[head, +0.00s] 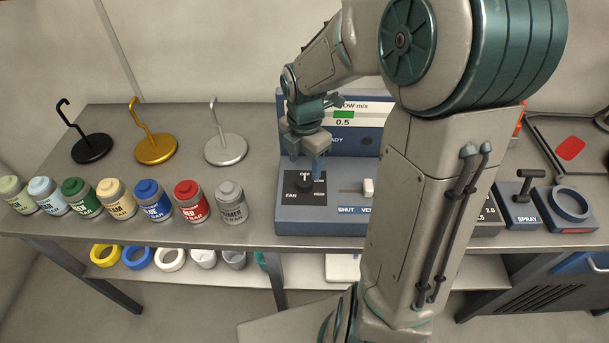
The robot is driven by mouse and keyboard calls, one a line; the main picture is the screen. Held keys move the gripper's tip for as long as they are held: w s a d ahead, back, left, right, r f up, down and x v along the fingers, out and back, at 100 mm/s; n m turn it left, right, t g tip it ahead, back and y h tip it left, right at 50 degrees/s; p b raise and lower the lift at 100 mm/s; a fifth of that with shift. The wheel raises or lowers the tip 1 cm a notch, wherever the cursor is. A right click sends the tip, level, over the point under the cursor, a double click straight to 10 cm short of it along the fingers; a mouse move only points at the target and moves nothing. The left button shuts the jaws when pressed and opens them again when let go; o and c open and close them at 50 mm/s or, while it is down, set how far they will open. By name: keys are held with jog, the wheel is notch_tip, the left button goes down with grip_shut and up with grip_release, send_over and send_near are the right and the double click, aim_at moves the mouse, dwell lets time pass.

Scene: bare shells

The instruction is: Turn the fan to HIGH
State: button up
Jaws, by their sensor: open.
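The fan control box (285,218) is blue-grey and stands on the table in the middle of the view. Its front has a black panel marked FAN with a dark round knob (304,184). The knob's exact pointer setting is too small to tell. My gripper (306,172) points down over the fan knob with its fingers apart. I cannot tell whether the fingers touch the knob. My arm hides the right part of the box.
A white slider (368,187) sits right of the knob, close to my gripper. Several paint jars (152,200) stand in a row at left, with three hooked stands (154,147) behind. A spray station (519,205) stands at right. Rings lie on a lower shelf.

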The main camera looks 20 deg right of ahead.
aim_at(305, 181)
notch_tip(305, 181, down, 6)
jog(key=shift+r, duration=0.1)
jog(key=c, duration=1)
